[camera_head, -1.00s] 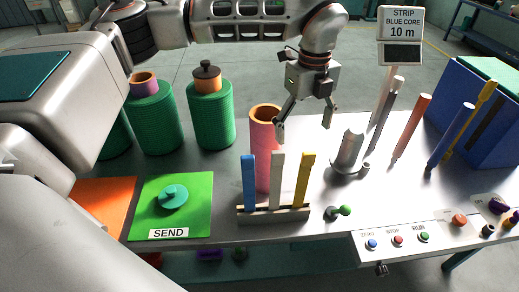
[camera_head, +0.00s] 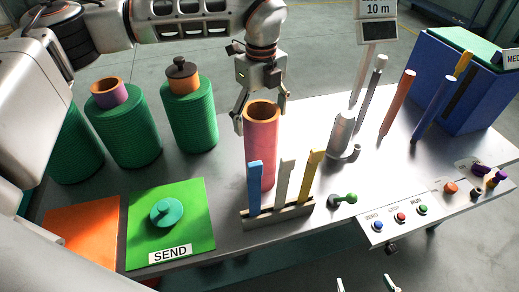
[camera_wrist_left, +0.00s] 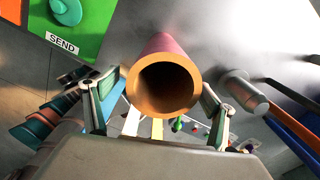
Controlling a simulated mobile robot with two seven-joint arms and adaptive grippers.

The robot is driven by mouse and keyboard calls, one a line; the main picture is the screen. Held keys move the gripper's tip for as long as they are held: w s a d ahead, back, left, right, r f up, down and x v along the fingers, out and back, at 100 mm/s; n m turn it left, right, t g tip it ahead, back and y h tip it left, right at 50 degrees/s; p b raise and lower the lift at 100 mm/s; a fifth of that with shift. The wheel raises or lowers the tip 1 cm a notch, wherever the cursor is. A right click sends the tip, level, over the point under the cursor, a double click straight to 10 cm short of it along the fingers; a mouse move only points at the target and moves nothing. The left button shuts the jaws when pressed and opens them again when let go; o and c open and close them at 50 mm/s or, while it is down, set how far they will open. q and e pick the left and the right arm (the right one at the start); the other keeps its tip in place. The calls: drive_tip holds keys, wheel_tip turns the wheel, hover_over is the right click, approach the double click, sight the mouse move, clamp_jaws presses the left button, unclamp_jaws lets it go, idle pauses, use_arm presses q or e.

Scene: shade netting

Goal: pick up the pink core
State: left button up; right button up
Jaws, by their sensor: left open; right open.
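The pink core (camera_head: 261,150) is an upright hollow tube with an orange rim and inside. It stands on the table behind a small rack. In the left wrist view the core (camera_wrist_left: 163,88) shows its open end between the fingers. My left gripper (camera_head: 260,112) comes from above and is open, with one finger on each side of the core's top. The fingers look apart from it; contact cannot be told. My right gripper (camera_head: 366,284) shows only its fingertips at the bottom edge, open and empty, in front of the table.
The rack (camera_head: 278,214) with blue, white and yellow strips stands just in front of the core. Several green rolls (camera_head: 190,118) stand to the left. A green SEND mat (camera_head: 190,195) holds a teal knobbed disc (camera_head: 166,212). A metal cylinder (camera_head: 342,135) and leaning rods stand right.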

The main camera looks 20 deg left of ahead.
sight(261, 151)
use_arm(q)
drive_tip(key=f, duration=0.5)
drive_tip(key=shift+w+p, duration=0.3)
drive_tip(key=shift+p, duration=0.05)
drive_tip(key=shift+r, duration=0.15)
drive_tip(key=c, duration=2.1)
drive_tip(key=shift+r, duration=0.1)
